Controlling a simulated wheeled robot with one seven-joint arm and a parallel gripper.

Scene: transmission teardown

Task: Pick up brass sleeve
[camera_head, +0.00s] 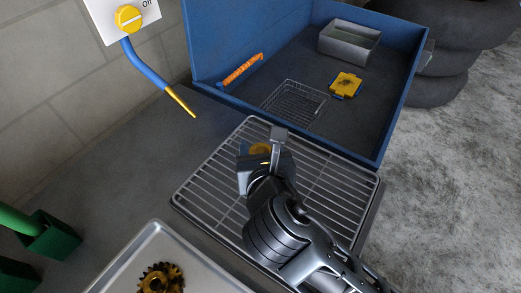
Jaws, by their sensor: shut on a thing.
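The brass sleeve (259,149) shows as a small patch of gold at my gripper (262,153), above the wire rack (212,193). My gripper is shut on it. The gripper's fingers and body hide most of the sleeve. I cannot tell how far it is above the rack, or whether it touches it.
A blue-walled bin (222,55) behind the rack holds an orange bar (241,69), a wire basket (283,99), a yellow part (347,84) and a grey box (348,51). A metal tray (127,264) with a brass gear (160,279) lies at front left. Green holders (50,237) stand far left.

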